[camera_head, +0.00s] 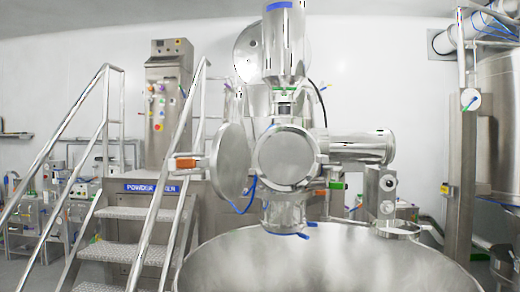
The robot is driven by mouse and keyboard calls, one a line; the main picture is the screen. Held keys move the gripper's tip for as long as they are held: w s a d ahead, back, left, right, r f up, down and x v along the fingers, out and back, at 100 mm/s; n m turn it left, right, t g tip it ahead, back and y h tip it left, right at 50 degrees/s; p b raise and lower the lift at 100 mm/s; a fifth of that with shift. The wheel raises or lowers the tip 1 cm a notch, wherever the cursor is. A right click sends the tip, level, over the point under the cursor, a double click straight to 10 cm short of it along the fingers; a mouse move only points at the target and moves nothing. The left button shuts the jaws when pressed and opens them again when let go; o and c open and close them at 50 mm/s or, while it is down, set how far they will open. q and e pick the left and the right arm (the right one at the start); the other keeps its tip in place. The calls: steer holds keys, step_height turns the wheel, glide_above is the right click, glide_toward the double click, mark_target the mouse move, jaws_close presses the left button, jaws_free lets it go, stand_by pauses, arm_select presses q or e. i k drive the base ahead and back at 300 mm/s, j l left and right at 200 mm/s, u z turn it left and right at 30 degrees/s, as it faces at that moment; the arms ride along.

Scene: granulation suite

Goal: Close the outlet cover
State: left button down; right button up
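The outlet cover (232,161) is a round, shiny steel disc at the middle left. It stands upright, swung out to the left and seen at an angle, apart from the outlet face. An orange part (186,163) sits just left of it. The outlet (287,157) is a round steel port with a rim, facing me, right of the cover. I cannot tell how deep its opening is. Neither of my grippers shows in the head view.
A wide steel bowl (320,262) fills the bottom centre, below the outlet. Metal stairs (120,252) with handrails stand to the left, near a control cabinet (169,90). A horizontal steel cylinder (362,147) juts right of the outlet. A steel column (462,190) stands at the far right.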

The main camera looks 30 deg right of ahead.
mark_target(230, 158)
steer(key=i+j+z, duration=0.2)
steer(key=j+z, duration=0.2)
steer(key=i+j+z, duration=0.15)
steer(key=j+z, duration=0.3)
steer(key=i+j+z, duration=0.1)
steer(key=j+z, duration=0.3)
steer(key=j, duration=0.25)
steer(key=j+z, duration=0.45)
steer(key=k+j, duration=0.05)
